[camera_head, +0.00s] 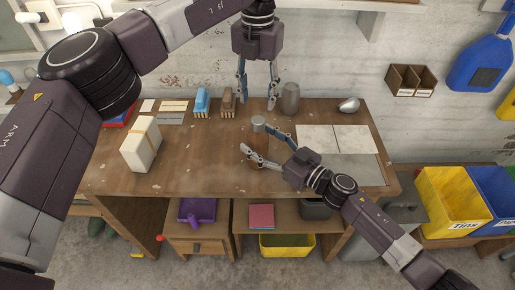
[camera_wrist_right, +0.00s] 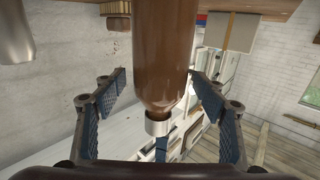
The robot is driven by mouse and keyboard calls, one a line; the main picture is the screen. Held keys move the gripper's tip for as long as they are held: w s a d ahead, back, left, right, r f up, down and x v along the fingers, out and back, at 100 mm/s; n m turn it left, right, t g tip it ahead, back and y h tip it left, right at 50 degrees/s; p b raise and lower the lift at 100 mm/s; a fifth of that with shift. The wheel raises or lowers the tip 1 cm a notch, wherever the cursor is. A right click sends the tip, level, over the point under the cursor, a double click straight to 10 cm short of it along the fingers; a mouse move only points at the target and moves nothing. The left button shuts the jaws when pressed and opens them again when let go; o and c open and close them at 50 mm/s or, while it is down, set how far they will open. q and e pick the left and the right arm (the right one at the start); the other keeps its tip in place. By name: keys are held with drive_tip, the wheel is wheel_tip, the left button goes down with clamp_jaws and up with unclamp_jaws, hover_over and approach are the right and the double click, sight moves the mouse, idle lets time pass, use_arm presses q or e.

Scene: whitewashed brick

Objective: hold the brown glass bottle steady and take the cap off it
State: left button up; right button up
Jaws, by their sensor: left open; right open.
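The brown glass bottle (camera_head: 257,157) stands upright on the workbench, partly hidden by my right gripper in the head view. Its silver-grey cap (camera_head: 258,123) is on top. In the upside-down right wrist view the brown bottle (camera_wrist_right: 158,60) hangs down the middle, with the cap (camera_wrist_right: 158,123) at its lower end. My right gripper (camera_head: 249,138) is open, with one finger on each side of the bottle. In the wrist view there are gaps between both fingers (camera_wrist_right: 160,95) and the glass. My left gripper (camera_head: 257,105) is open and empty, pointing down behind the bottle.
A grey metal canister (camera_head: 290,98) stands behind and right of the bottle. A blue brush (camera_head: 201,102) and a brown brush (camera_head: 228,101) stand at the back. A cream box (camera_head: 141,145) is at left. Pale sheets (camera_head: 345,140) cover the right side of the workbench (camera_head: 200,170).

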drive_tip(key=shift+w+a, duration=0.3)
drive_tip(key=shift+c, duration=0.2)
clamp_jaws()
